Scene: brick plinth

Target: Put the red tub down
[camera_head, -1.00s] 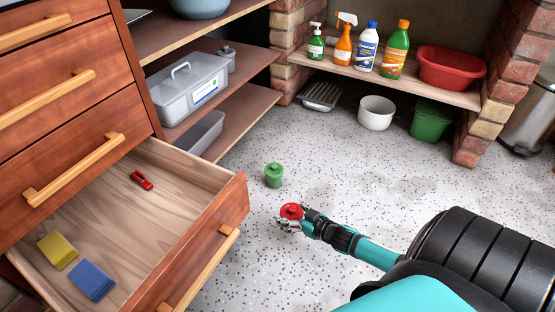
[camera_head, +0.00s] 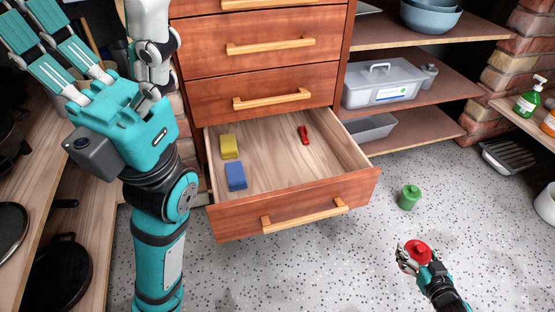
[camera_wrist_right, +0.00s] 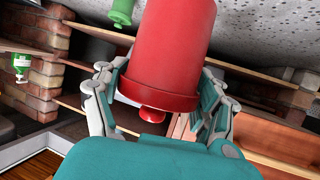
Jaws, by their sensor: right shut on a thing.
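The red tub (camera_head: 418,251), a small round pot with a knobbed lid, is in my right gripper (camera_head: 416,262) over the speckled floor at the lower right of the head view. In the right wrist view the tub (camera_wrist_right: 172,50) fills the upper middle, with the gripper's fingers on both sides near its lid. I cannot tell whether its base touches the floor. My left gripper (camera_head: 90,40) is raised at the upper left of the head view, its fingers spread and empty.
An open wooden drawer (camera_head: 275,218) holds a yellow block (camera_head: 229,146), a blue block (camera_head: 236,176) and a red clip-like object (camera_head: 304,134). A green tub (camera_head: 409,197) stands on the floor behind the red tub. The floor (camera_head: 300,280) before the drawer is clear.

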